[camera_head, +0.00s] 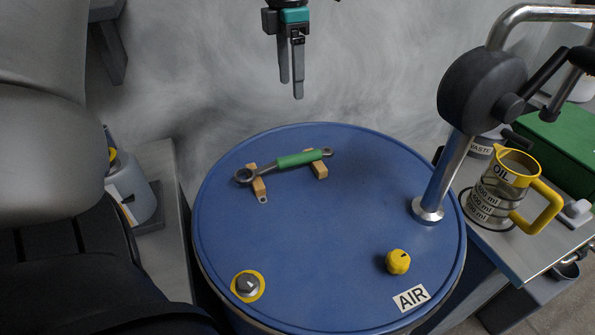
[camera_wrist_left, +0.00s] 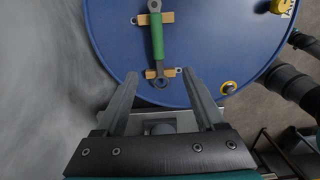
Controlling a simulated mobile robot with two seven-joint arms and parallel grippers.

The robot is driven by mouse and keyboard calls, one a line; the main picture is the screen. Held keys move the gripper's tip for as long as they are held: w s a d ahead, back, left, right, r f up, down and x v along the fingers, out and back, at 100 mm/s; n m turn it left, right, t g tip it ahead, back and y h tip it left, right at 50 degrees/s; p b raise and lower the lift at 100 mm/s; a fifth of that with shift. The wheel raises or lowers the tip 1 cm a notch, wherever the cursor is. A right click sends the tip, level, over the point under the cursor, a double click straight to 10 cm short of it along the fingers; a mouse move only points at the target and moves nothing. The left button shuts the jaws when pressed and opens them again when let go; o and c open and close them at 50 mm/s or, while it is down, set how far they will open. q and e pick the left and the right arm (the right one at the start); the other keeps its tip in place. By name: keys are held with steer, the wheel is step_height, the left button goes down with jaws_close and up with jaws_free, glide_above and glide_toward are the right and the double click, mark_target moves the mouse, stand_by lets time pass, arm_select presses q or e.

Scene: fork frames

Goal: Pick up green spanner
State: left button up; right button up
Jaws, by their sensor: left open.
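The green spanner (camera_head: 297,160) has a green grip and grey ring ends. It lies across two small wooden blocks on top of the blue drum (camera_head: 330,250). In the left wrist view the spanner (camera_wrist_left: 157,42) runs lengthwise ahead of the fingers, its near ring lying between the fingertip lines. My left gripper (camera_head: 291,89) hangs with its fingers down above and beyond the drum's far edge. It is open and empty, apart from the spanner; its spread fingers also show in the left wrist view (camera_wrist_left: 160,74). My right gripper is not in view.
A metal pipe (camera_head: 448,178) with a black round part rises from the drum's right side. A yellow knob (camera_head: 398,262) and a yellow-ringed cap (camera_head: 247,285) sit on the drum's near half. A yellow-handled oil jug (camera_head: 508,185) stands on the right-hand bench. The drum's middle is bare.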

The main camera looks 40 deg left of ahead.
arm_select(q)
step_height(320, 180, down, 3)
steer(key=b, duration=0.5)
glide_above(295, 156)
steer(key=f, duration=0.9)
steer(key=shift+s+a+f, duration=0.1)
steer(key=shift+s+f, duration=0.1)
steer(key=shift+f, duration=1.2)
steer(key=shift+w+f+b, duration=0.2)
steer(key=shift+f+b, duration=0.55)
steer(key=shift+f, duration=1.3)
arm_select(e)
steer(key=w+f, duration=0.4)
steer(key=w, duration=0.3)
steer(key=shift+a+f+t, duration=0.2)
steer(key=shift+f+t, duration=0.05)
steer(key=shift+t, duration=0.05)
arm_select(q)
steer(key=shift+c, duration=0.2)
jaws_close()
steer(key=shift+r, duration=0.1)
